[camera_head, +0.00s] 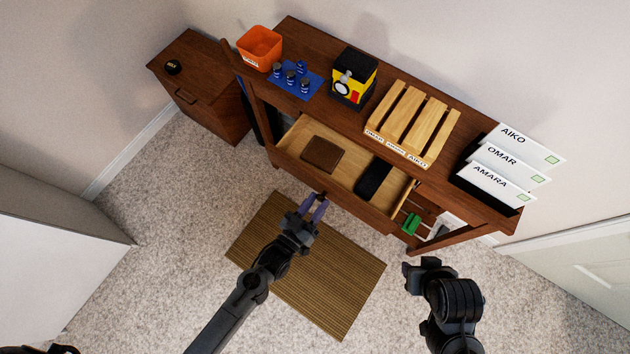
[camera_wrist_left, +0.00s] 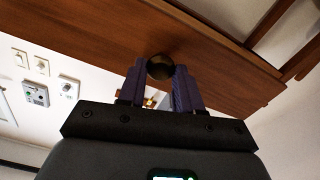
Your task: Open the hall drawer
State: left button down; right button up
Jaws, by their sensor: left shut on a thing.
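The hall drawer (camera_head: 345,173) is pulled out from the front of the dark wood hutch (camera_head: 290,40). Inside it lie a brown wallet-like item (camera_head: 322,154) and a black flat item (camera_head: 373,179). My left gripper (camera_head: 314,205) is at the drawer front, its purple fingers shut on the round dark knob (camera_wrist_left: 160,66). The drawer front (camera_wrist_left: 215,60) fills the upper part of the left wrist view. My right gripper (camera_head: 420,268) is low at the right, apart from the hutch; its finger opening cannot be made out.
The hutch top holds an orange bin (camera_head: 260,47), a blue mat (camera_head: 300,82) with several small items, a yellow-black box (camera_head: 353,77), a slatted wooden rack (camera_head: 413,122) and name cards (camera_head: 505,165). A small cabinet (camera_head: 205,85) stands left. A woven mat (camera_head: 310,270) lies on open carpet.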

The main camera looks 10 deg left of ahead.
pick_arm(q)
jog(key=c, duration=0.8)
grip_release()
jog(key=shift+o, duration=0.2)
jog(key=shift+s+a, duration=0.2)
jog(key=shift+s, duration=0.25)
jog(key=p+v, duration=0.1)
jog(key=v, duration=0.8)
jog(key=shift+s+p, duration=0.35)
jog(key=shift+s, duration=0.05)
jog(key=shift+w+a, duration=0.1)
